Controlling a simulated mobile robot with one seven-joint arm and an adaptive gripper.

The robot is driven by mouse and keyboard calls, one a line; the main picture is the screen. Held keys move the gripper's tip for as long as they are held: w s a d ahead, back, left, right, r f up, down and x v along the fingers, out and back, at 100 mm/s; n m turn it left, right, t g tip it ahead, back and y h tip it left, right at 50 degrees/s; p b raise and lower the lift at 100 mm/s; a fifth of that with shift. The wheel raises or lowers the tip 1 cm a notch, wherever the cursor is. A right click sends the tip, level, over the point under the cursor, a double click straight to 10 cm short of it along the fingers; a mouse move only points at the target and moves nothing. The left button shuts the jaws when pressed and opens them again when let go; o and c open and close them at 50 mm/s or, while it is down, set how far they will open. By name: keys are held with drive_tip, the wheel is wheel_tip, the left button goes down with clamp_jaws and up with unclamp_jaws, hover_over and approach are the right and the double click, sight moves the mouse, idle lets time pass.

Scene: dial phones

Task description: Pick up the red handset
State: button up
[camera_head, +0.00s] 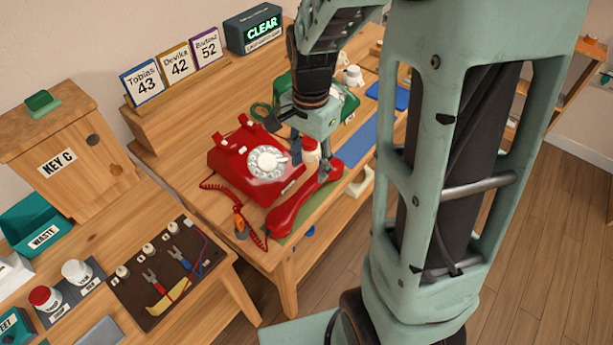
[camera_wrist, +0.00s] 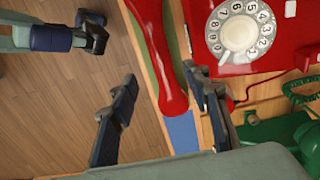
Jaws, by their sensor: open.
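The red handset (camera_head: 296,205) lies off its cradle at the front of the red phone (camera_head: 256,160), near the table's front edge. A coiled red cord runs from its near end. In the wrist view the handset (camera_wrist: 157,45) runs from the top down to between my open fingers, its near end closer to the right finger. My gripper (camera_wrist: 165,100) is open and empty, with one finger to either side of the handset's end. In the head view my gripper (camera_head: 312,150) is above the handset's far end, and my arm hides part of the table.
A green phone (camera_head: 342,100) stands behind the red one, partly hidden by my arm. Name cards (camera_head: 180,65) and a CLEAR sign (camera_head: 255,30) stand at the back. Floor lies beyond the table's front edge.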

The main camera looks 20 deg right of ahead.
sight(307, 187)
drive_tip(key=f, duration=0.6)
drive_tip(key=f+b, duration=0.1)
drive_tip(key=f, duration=0.2)
drive_tip(key=shift+a+f, duration=0.25)
drive_tip(key=shift+f, duration=0.15)
clamp_jaws()
